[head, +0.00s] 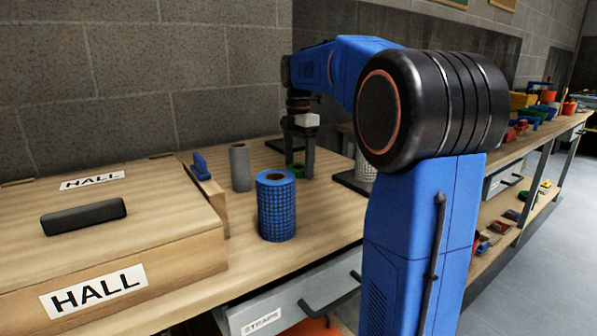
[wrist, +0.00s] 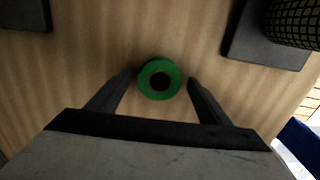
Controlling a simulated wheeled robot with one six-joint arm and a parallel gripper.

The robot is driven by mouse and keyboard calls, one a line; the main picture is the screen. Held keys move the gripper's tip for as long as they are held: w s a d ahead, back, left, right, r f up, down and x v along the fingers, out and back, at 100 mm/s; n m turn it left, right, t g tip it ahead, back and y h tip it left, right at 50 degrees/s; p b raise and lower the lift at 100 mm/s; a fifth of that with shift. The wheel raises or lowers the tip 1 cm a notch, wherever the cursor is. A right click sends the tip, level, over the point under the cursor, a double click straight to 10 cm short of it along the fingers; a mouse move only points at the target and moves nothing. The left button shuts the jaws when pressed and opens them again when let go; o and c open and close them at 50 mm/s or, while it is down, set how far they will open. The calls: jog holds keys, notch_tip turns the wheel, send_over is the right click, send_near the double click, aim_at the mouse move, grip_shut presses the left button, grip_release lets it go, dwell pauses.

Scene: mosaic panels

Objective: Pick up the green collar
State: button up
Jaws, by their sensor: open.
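The green collar (head: 297,167) lies flat on the wooden bench, partly hidden behind a finger in the head view. In the wrist view the collar (wrist: 145,82) is a green ring with a dark centre hole. My gripper (head: 299,170) points down over it, fingers open. In the wrist view my gripper (wrist: 161,79) has one fingertip on each side of the ring, with a small gap at both sides. Whether the fingertips reach down to the collar's height is hard to tell.
A blue gridded cylinder (head: 276,215) and a grey cylinder (head: 240,167) stand left of my gripper. A wooden HALL box (head: 180,262) fills the left. A dark plate (wrist: 255,45) bears a mesh cylinder (wrist: 296,20). Another dark plate (wrist: 25,14) lies opposite.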

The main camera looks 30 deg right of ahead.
jog(key=c, duration=1.1)
jog(key=shift+r, duration=0.1)
